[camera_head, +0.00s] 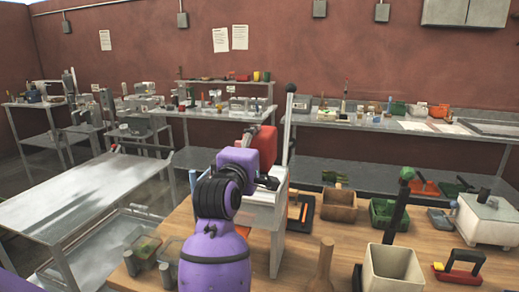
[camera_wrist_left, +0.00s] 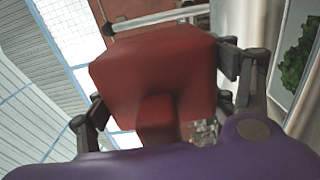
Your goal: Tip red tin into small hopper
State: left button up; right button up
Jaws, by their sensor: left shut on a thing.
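The red tin (camera_head: 265,147) is held up over the pale box-shaped filler (camera_head: 262,212), beside its upright post (camera_head: 287,140). My left gripper (camera_head: 257,166) is shut on the tin. In the left wrist view the tin (camera_wrist_left: 150,75) fills the middle between the two fingers of the left gripper (camera_wrist_left: 165,92), and it looks tilted. My wrist hides part of the filler's top, so the small hopper's mouth cannot be made out. Whether powder is leaving the tin does not show. My right gripper is not in view.
On the wooden table (camera_head: 345,240) stand a wooden box (camera_head: 340,205), a green bin (camera_head: 382,214), a cream bin (camera_head: 393,272) and a pale lidded box (camera_head: 487,219). A wooden handle (camera_head: 324,262) stands near the front. A bare metal table (camera_head: 85,195) is at the left.

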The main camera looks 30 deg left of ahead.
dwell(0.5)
pick_arm(q)
notch_tip(320, 180, up, 8)
jog(key=shift+r, duration=0.1)
dwell(0.4)
jog(key=m, duration=0.2)
jog(key=r+m, duration=0.1)
jog(key=m, duration=0.3)
jog(key=r+m, duration=0.1)
jog(key=m, duration=0.1)
jog(key=shift+a+r+m, duration=0.15)
jog(key=shift+r+m, duration=0.05)
jog(key=shift+m, duration=0.2)
jog(key=m, duration=0.2)
jog(key=r+m, duration=0.1)
jog(key=m, duration=0.1)
jog(key=shift+r, duration=0.1)
jog(key=m, duration=0.2)
jog(key=r+m, duration=0.1)
jog(key=m, duration=0.2)
jog(key=shift+r, duration=0.1)
